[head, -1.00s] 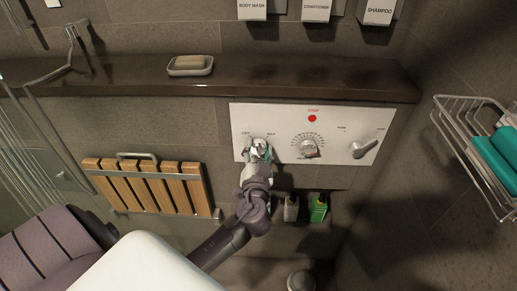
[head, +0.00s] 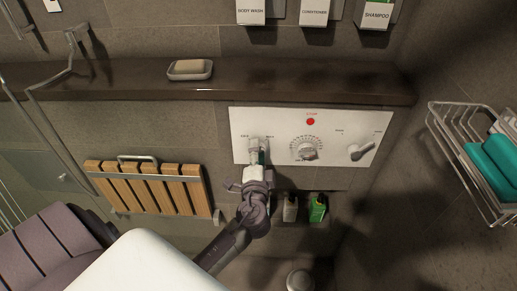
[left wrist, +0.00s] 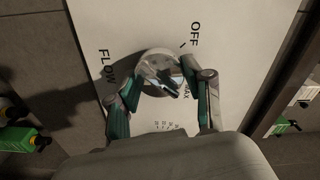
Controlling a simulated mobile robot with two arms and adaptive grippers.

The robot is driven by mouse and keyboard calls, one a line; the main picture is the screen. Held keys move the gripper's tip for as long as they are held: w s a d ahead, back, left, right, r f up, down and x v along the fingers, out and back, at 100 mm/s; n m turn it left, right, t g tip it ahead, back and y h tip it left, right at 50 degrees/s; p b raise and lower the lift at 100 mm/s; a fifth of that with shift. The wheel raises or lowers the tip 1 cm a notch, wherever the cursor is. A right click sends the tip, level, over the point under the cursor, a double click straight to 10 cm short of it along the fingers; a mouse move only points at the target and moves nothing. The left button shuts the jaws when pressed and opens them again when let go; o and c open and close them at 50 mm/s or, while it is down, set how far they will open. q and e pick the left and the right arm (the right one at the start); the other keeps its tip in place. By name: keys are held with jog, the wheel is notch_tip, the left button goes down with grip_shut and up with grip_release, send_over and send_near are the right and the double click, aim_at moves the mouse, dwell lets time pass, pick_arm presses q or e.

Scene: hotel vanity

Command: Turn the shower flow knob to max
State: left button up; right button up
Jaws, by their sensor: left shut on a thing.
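The white control panel (head: 342,125) is on the wall below a dark ledge. The flow knob (left wrist: 158,66) is a round metal knob at the panel's left part. My left gripper (left wrist: 160,85) is shut on it, one finger on each side, and it shows in the head view (head: 257,156). In the left wrist view, FLOW stands left of the knob, OFF above right and MAX close by the right finger. The fingers partly hide the knob. A dark bar on its face slants toward the MAX side, but its exact setting is unclear. My right gripper is out of view.
A middle dial (head: 306,149) and a lever knob (head: 361,151) sit farther right on the panel, with a red STOP button (head: 310,121) above. A soap dish (head: 190,74) stands on the ledge (head: 310,78). A slatted wooden seat (head: 146,188) and bottles (head: 316,208) are below.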

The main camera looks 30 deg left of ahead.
pick_arm(q)
jog(key=shift+a+r+m, duration=0.25)
jog(key=shift+r+m, duration=0.05)
jog(key=shift+m, duration=0.2)
jog(key=o, duration=1.2)
jog(key=shift+s, duration=0.1)
jog(key=shift+c, duration=0.2)
jog(key=shift+f, duration=0.1)
jog(key=shift+d+f, duration=0.1)
jog(key=v, duration=1.2)
